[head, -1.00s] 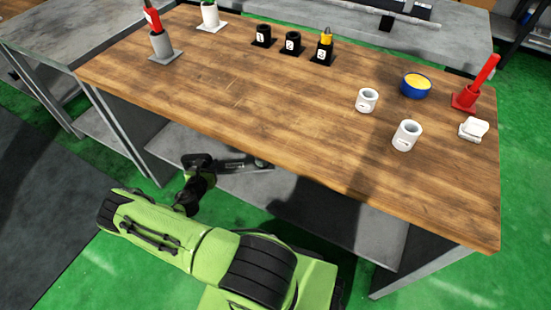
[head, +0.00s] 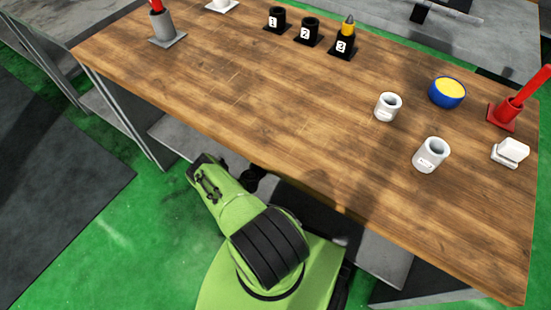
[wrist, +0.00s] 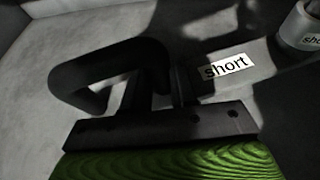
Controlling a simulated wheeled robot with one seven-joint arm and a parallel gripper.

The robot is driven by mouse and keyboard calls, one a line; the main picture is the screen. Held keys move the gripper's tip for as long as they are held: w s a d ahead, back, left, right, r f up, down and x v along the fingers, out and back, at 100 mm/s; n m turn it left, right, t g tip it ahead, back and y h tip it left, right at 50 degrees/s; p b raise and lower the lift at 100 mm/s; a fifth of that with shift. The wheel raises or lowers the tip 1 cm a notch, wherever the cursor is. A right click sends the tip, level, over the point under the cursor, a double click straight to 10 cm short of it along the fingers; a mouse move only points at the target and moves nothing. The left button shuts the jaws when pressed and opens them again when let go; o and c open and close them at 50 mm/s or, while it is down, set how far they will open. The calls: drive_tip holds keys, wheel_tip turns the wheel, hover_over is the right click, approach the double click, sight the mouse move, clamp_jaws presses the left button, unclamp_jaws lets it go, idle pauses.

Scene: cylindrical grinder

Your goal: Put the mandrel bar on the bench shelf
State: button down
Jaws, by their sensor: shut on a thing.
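In the wrist view, my gripper (wrist: 165,65) is low over a grey shelf surface (wrist: 225,25). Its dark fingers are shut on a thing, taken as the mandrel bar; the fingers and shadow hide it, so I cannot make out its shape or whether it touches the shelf. In the head view, my gripper is hidden under the wooden bench top; only a strip of the grey bench shelf (head: 185,140) shows below the front edge.
A light cylinder (wrist: 300,28) with a partly cut-off label stands right of the gripper. On the bench top (head: 260,110) stand numbered black holders (head: 308,32), white cups (head: 430,155), a blue bowl (head: 447,92) and a red holder (head: 505,113). The top's front edge overhangs my arm.

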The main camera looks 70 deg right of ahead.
wheel_tip(320, 180, down, 5)
drive_tip(key=shift+d+r+b, duration=0.1)
drive_tip(key=shift+d+b, duration=0.05)
drive_tip(key=shift+b, duration=0.9)
drive_tip(key=c, duration=0.9)
unclamp_jaws()
